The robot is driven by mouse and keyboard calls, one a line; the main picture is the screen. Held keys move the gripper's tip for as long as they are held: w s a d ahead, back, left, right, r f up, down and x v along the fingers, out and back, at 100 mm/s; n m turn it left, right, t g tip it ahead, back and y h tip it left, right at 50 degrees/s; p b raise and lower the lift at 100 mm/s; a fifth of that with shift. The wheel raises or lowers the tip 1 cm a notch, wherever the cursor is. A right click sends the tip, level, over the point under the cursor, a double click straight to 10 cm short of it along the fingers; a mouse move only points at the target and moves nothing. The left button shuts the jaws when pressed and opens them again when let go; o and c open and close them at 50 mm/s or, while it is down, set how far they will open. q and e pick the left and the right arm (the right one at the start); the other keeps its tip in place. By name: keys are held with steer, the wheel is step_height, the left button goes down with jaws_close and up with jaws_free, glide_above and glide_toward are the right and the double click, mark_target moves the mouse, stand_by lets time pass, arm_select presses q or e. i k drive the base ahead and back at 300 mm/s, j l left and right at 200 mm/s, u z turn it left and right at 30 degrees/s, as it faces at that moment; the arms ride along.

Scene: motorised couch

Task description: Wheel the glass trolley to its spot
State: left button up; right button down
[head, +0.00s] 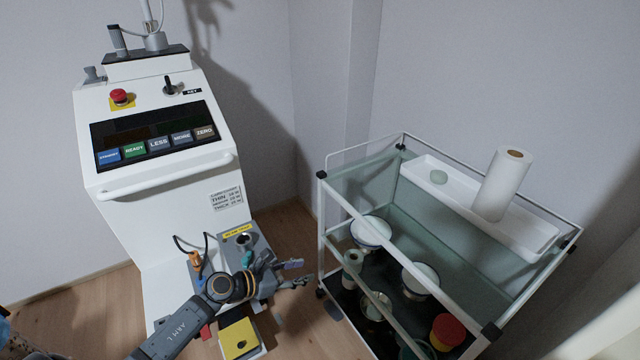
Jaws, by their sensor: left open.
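The glass trolley (324,222) stands at the right in the head view, with a white frame, black corner caps and a greenish glass top. My right gripper is not in view. I cannot make out a marked spot.
A white control console (160,215) with a handle bar, screen and red stop button stands at the left. A yellow pad (239,340) and a grey unit lie at its base, near my left arm. Walls stand behind. Bare wooden floor (300,325) shows between console and trolley.

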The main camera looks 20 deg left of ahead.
mark_target(527, 235)
steer(key=i+j, duration=0.3)
steer(key=i, duration=0.15)
steer(key=i+j, duration=0.3)
steer(key=i, duration=0.1)
